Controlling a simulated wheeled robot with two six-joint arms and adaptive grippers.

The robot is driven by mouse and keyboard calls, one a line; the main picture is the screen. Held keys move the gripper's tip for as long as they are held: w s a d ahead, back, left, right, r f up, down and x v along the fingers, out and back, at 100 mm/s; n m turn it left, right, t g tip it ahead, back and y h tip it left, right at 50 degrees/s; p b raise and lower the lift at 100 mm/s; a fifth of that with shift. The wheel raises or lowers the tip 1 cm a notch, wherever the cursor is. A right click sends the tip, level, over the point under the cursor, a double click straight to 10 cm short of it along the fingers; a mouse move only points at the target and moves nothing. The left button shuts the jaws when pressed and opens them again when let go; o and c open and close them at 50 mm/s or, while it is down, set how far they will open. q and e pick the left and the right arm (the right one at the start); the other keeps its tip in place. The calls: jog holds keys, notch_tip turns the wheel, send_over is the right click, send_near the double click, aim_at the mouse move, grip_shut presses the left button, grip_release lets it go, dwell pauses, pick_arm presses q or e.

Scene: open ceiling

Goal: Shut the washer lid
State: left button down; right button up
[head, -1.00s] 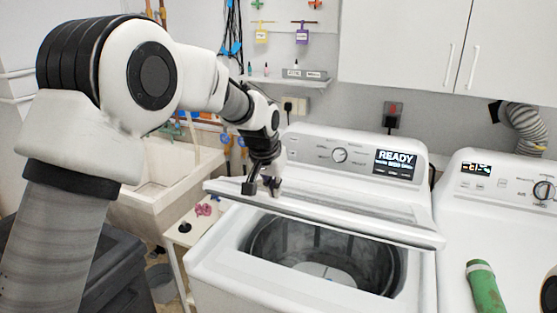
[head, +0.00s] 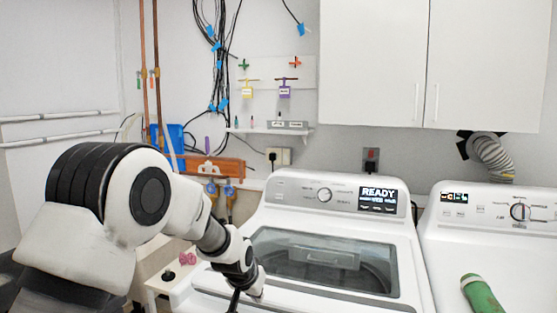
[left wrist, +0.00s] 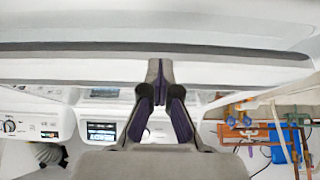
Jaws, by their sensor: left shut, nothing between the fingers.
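The white washer (head: 290,195) stands at the middle, its display reading READY. Its lid (head: 325,258), white with a dark glass window, lies low over the tub, and the drum shows dimly through the glass. I cannot tell whether the front edge sits flush. My left gripper (head: 243,300) is at the lid's front left, pointing down, shut and empty. In the left wrist view the shut fingertips (left wrist: 160,85) are at a pale horizontal edge; whether they touch it is unclear. My right gripper is not in view.
A second white machine (head: 490,235) stands at the right with a green cylinder (head: 481,294) on top. White cabinets (head: 430,65) hang above. A small side table (head: 170,280) with a pink item is at the left. A shelf (head: 270,130) is on the back wall.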

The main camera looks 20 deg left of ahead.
pick_arm(q)
jog(key=shift+s+f, duration=0.25)
jog(key=shift+f, duration=0.35)
jog(key=w+r+p+v, duration=0.1)
jog(key=p+v, duration=0.2)
jog(key=v, duration=1.1)
jog(key=s+f+g, duration=0.2)
jog(key=s+f, duration=0.2)
jog(key=f, duration=0.5)
jog(key=s+f+g, duration=0.2)
jog(key=s+f, duration=0.1)
jog(key=f, duration=0.6)
jog(key=s+f+g, duration=0.2)
jog(key=s+f, duration=0.2)
jog(key=f, duration=0.5)
jog(key=s+f, duration=0.7)
jog(key=s, duration=0.4)
jog(key=s+f, duration=0.7)
jog(key=s, duration=0.5)
jog(key=shift+s+d+f+n+g, duration=0.15)
jog(key=shift+s+f+n+g, duration=0.15)
jog(key=shift+n, duration=0.1)
